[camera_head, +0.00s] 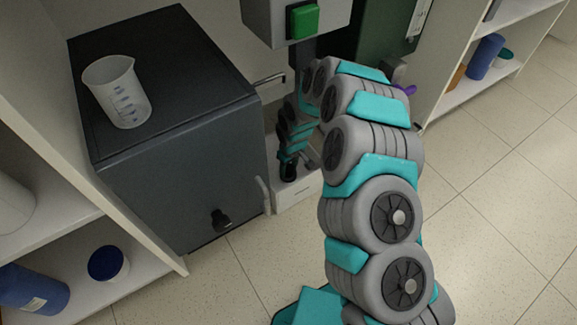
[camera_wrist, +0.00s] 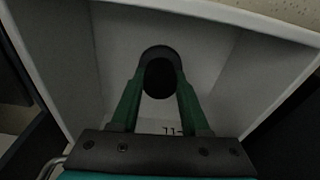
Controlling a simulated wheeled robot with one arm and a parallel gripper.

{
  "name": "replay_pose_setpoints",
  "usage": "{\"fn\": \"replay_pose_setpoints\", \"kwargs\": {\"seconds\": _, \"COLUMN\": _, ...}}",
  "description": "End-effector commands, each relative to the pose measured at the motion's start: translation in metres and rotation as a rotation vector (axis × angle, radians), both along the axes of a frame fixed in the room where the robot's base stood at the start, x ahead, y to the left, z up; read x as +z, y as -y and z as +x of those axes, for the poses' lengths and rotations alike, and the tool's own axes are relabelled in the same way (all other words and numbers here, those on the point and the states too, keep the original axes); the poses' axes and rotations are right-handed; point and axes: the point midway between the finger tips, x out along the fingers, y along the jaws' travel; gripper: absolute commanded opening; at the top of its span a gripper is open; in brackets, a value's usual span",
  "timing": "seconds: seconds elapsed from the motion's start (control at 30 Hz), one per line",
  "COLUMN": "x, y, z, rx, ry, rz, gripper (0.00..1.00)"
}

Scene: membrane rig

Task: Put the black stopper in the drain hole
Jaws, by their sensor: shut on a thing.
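The black stopper (camera_wrist: 159,79) is between the fingertips of my gripper (camera_wrist: 160,85) in the wrist view. My gripper is shut on it, over the inside of a white basin (camera_wrist: 115,45). In the head view my gripper (camera_head: 288,172) points down into the same white basin (camera_head: 298,192), and the stopper there is too dark and small to tell apart. The drain hole does not show clearly. I cannot tell whether the stopper touches the basin floor.
A dark grey cabinet (camera_head: 190,175) with a clear beaker (camera_head: 118,92) on top stands left of the basin. A metal spout (camera_head: 270,79) and a grey box with a green button (camera_head: 303,22) are above the basin. Shelves stand at both sides. Open floor (camera_head: 500,215) lies at right.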

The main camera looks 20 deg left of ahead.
Motion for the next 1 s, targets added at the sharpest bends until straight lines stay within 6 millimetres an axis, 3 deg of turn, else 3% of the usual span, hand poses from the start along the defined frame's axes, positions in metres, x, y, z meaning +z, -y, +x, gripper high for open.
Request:
{"fn": "replay_pose_setpoints", "kwargs": {"seconds": 0.8, "x": -0.0049, "y": 0.0002, "z": -0.0001, "rx": 0.000, "ry": -0.001, "rz": 0.001, "gripper": 0.00}}
{"fn": "replay_pose_setpoints", "kwargs": {"seconds": 0.83, "x": -0.0048, "y": 0.0001, "z": -0.0001, "rx": 0.000, "ry": 0.000, "rz": 0.000, "gripper": 0.47}}
{"fn": "replay_pose_setpoints", "kwargs": {"seconds": 1.0, "x": -0.0046, "y": 0.0001, "z": -0.0002, "rx": 0.000, "ry": -0.001, "rz": 0.001, "gripper": 0.66}}
